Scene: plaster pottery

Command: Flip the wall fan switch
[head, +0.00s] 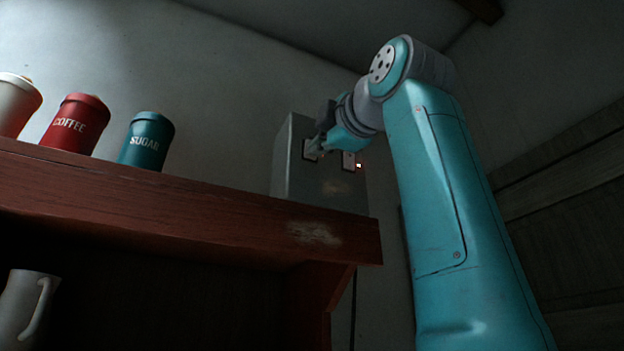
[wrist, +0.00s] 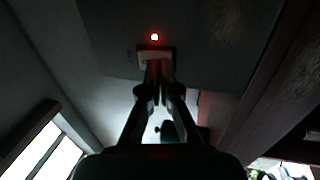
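A grey metal box (head: 290,170) is on the wall beyond the shelf end, with a left switch plate (head: 308,148) and a right switch plate (head: 349,160). A small orange-red light (head: 359,165) glows beside the right plate. No label shows which switch is the fan's. My gripper (head: 317,149) is at the left plate and partly covers it. In the wrist view my gripper (wrist: 158,68) has its fingertips together against or just before a pale switch plate (wrist: 150,54), beside a lit red light (wrist: 154,37). The fingers hide the switch lever, and contact is unclear.
A reddish wooden shelf (head: 180,205) runs below the box.

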